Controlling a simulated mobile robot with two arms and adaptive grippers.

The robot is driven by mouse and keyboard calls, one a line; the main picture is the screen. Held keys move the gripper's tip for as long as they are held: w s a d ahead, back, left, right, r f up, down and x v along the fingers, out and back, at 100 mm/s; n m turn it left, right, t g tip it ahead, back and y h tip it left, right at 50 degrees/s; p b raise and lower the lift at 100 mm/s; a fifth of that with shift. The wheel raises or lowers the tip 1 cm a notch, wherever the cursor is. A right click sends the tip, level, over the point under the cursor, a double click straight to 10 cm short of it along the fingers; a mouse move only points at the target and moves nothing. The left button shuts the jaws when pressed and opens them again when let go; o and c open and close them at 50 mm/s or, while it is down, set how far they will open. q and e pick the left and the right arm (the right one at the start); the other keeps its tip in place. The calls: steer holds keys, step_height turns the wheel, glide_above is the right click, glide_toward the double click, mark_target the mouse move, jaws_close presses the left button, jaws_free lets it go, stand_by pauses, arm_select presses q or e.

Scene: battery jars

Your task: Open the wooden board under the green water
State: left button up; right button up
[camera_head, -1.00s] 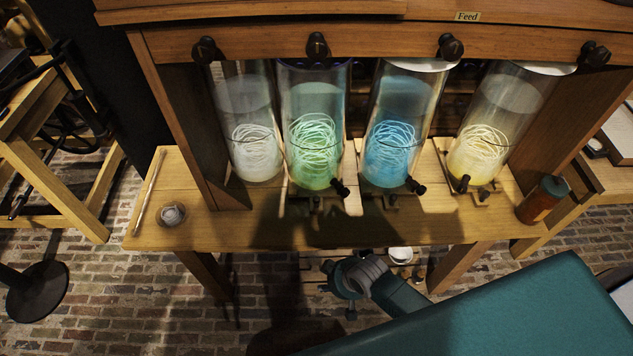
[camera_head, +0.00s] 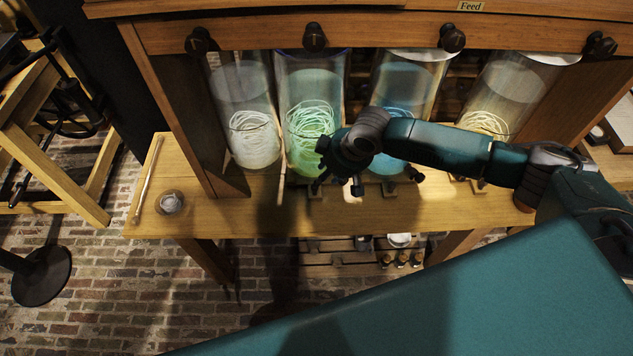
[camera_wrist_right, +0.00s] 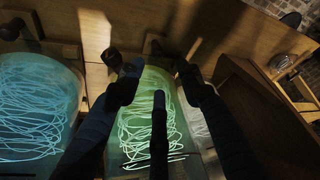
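The jar of green water (camera_head: 306,125) with pale glowing coils stands second from left in the wooden rack. It also shows in the wrist view (camera_wrist_right: 148,125). My right gripper (camera_head: 338,168) is in front of the green jar's lower right side. In the wrist view its dark fingers (camera_wrist_right: 158,85) are spread apart with nothing between them. My left gripper is not in view.
A clear jar (camera_head: 250,130) stands left of the green one. The blue jar (camera_head: 405,90) and yellowish jar (camera_head: 500,95) stand to the right, partly behind my arm. The table's left front (camera_head: 225,220) is mostly free, with a small bowl (camera_head: 171,202).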

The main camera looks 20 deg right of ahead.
steer(key=x, duration=1)
steer(key=shift+w+d+f+p, duration=0.1)
steer(key=shift+w+f+p, duration=0.1)
steer(key=shift+p, duration=0.2)
steer(key=shift+s, duration=0.1)
steer(key=shift+c, duration=0.2)
jaws_close()
